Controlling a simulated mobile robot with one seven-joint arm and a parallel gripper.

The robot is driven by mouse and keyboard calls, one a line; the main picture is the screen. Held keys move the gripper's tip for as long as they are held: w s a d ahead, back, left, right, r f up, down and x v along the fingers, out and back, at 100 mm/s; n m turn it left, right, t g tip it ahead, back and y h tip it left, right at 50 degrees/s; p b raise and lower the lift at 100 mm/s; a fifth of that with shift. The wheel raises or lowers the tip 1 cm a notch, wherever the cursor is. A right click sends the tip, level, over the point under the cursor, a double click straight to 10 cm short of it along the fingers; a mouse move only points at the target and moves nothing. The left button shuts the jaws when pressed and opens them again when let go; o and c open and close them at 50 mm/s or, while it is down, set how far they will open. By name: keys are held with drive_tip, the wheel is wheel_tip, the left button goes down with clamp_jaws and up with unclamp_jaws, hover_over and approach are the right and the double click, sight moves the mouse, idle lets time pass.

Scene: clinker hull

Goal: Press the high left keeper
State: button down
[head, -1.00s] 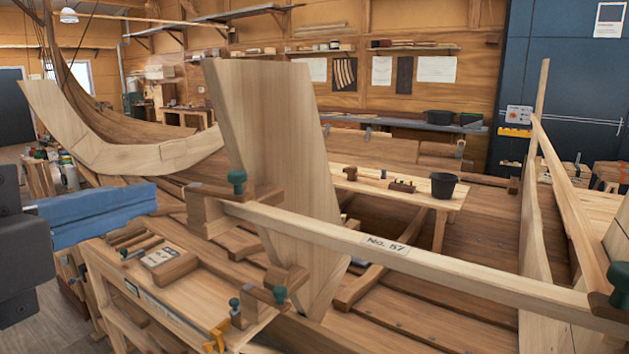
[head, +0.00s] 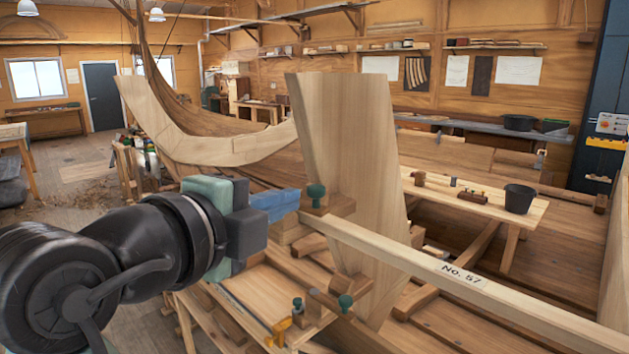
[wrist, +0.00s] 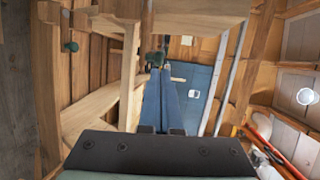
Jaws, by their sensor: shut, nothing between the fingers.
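The high left keeper (head: 316,195) is a wooden block with a dark green knob, beside the tall upright plank (head: 345,130) at the left end of the long batten marked No. 57 (head: 440,262). My gripper (head: 296,201) has blue fingers, shut and empty, pointing right at the keeper's left side. Their tips look very close to it; I cannot tell whether they touch. In the wrist view the shut fingers (wrist: 160,75) point toward a green knob (wrist: 156,57) just beyond the tips. A lower keeper with a green knob (head: 345,303) sits below.
A small bench (head: 250,290) with tools and an orange clamp (head: 279,332) stands below my gripper. The hull's planks and a low table with a black bucket (head: 519,198) lie to the right. Open floor shows at the left.

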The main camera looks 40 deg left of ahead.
sight(314, 192)
drive_tip(key=shift+p+x, duration=0.8)
drive_tip(key=shift+x, duration=1.4)
drive_tip(key=shift+d+y, duration=0.1)
drive_tip(key=shift+y, duration=0.2)
